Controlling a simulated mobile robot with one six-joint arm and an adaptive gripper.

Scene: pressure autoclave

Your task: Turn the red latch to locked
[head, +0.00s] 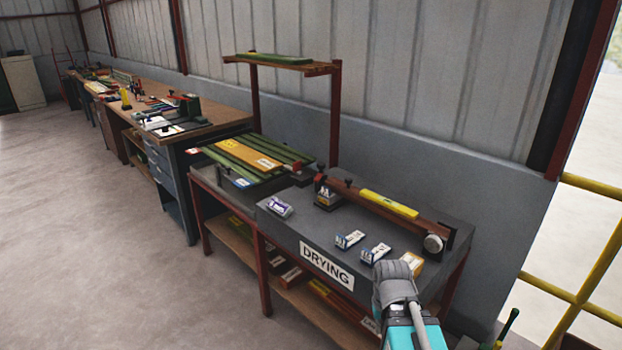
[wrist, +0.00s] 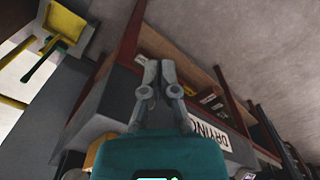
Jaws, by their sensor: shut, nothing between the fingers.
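I see no red latch and no autoclave in either view. My gripper (wrist: 159,68) shows in the wrist view, its two grey fingers close together and shut with nothing between them. It is in front of the lower shelf of the table that carries the DRYING sign (wrist: 211,133). Part of my arm with a teal casing shows at the bottom of the head view, at the front right of that table.
The dark drying table (head: 285,222) holds several small boxes and a long brown tool with a yellow label (head: 389,203). A workbench (head: 222,118) stands farther left. A yellow railing (head: 570,245) is at the right. The concrete floor at left is clear.

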